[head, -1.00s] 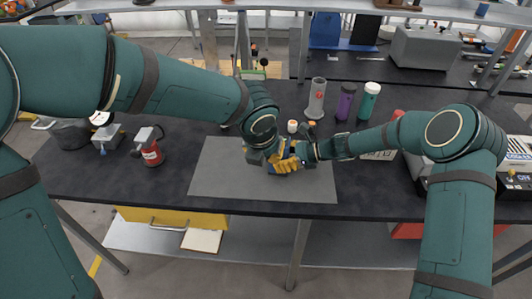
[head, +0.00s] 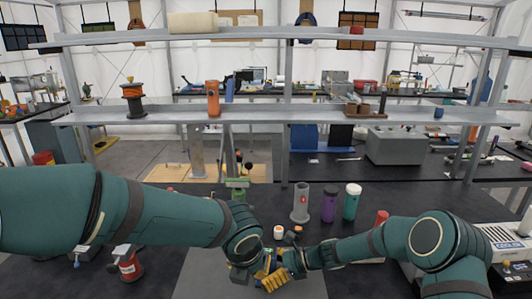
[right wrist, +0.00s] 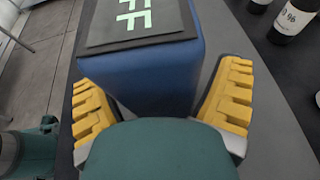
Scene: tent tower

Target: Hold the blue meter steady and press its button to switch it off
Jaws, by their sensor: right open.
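The blue meter (right wrist: 150,75) fills the middle of the right wrist view. Its dark display (right wrist: 140,22) shows pale green letters, of which "FF" is in frame. My right gripper (right wrist: 160,102) is open, with one yellow finger on each side of the meter; contact is not clear. In the head view both hands meet low at the centre, where yellow fingers overlap and mostly hide the meter. My left gripper (head: 258,274) is at the left of this cluster; its finger opening cannot be made out. The meter's button is not visible.
A grey mat (head: 200,285) lies under the hands on the dark bench. Behind them stand a grey cylinder (head: 300,203), a purple bottle (head: 329,205) and a green bottle (head: 351,203). A red canister (head: 130,265) is at left. A shelf (head: 270,117) spans above the bench.

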